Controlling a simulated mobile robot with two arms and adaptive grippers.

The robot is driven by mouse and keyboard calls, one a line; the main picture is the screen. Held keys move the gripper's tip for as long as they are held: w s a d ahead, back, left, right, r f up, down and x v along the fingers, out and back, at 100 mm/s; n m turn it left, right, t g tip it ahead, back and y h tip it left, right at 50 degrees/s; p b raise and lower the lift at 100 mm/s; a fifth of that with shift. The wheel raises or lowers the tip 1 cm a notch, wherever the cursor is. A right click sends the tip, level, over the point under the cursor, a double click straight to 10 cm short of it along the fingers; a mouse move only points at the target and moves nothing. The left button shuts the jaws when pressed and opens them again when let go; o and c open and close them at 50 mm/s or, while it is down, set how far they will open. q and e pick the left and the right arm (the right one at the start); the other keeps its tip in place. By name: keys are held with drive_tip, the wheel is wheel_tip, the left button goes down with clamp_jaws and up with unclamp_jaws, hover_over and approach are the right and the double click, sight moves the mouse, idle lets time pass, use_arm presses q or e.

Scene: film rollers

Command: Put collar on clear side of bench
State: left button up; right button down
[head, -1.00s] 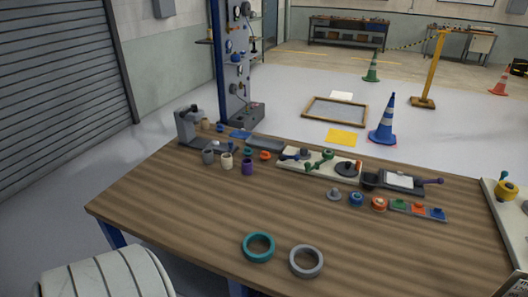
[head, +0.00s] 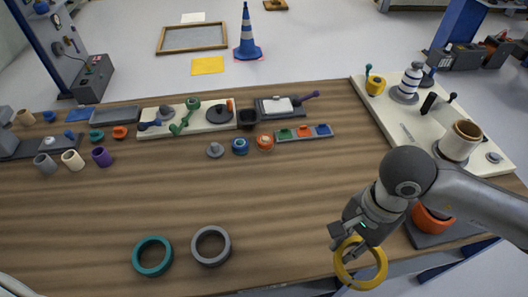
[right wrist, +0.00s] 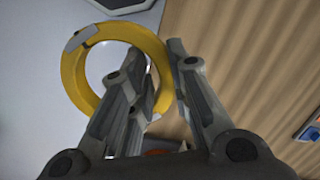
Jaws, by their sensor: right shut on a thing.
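A yellow ring, the likely collar (head: 379,268), is held by my right gripper (head: 346,246) at the front edge of the bench (head: 300,200). The right gripper is shut on one side of the ring's rim. The ring is tilted, and I cannot tell its height above the bench. In the right wrist view the yellow ring (right wrist: 72,78) has its rim between the fingers (right wrist: 157,58), with grey floor behind it and wood to the right. My left gripper is not in view.
A teal ring (head: 139,264) and a grey ring (head: 198,255) lie at the bench's front. Small parts and trays line its back. A cream board (head: 385,115) with fittings and an orange part (head: 430,222) are at the right. The wooden middle is bare.

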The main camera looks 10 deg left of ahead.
drive_tip(key=shift+w, duration=0.35)
drive_tip(key=w+f+p, duration=0.1)
drive_tip(key=w+f, duration=0.2)
drive_tip(key=w, duration=0.1)
drive_tip(key=w+f+p, duration=0.2)
drive_tip(key=w, duration=0.2)
drive_tip(key=w+a+f+p, duration=0.1)
drive_tip(key=w+f+p, duration=0.1)
drive_tip(key=w+f, duration=0.1)
drive_tip(key=shift+w+f, duration=0.3)
drive_tip(key=shift+w, duration=0.3)
drive_tip(key=shift+w+f, duration=0.45)
drive_tip(key=shift+f, duration=0.15)
drive_tip(key=shift+f+p, duration=0.25)
drive_tip(key=shift+p, duration=0.25)
wheel_tip(320, 180, down, 2)
drive_tip(key=shift+w+f+p, duration=0.1)
drive_tip(key=shift+f+p, duration=0.15)
drive_tip(key=shift+p, duration=0.35)
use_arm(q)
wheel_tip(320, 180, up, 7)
use_arm(e)
drive_tip(key=shift+f, duration=0.1)
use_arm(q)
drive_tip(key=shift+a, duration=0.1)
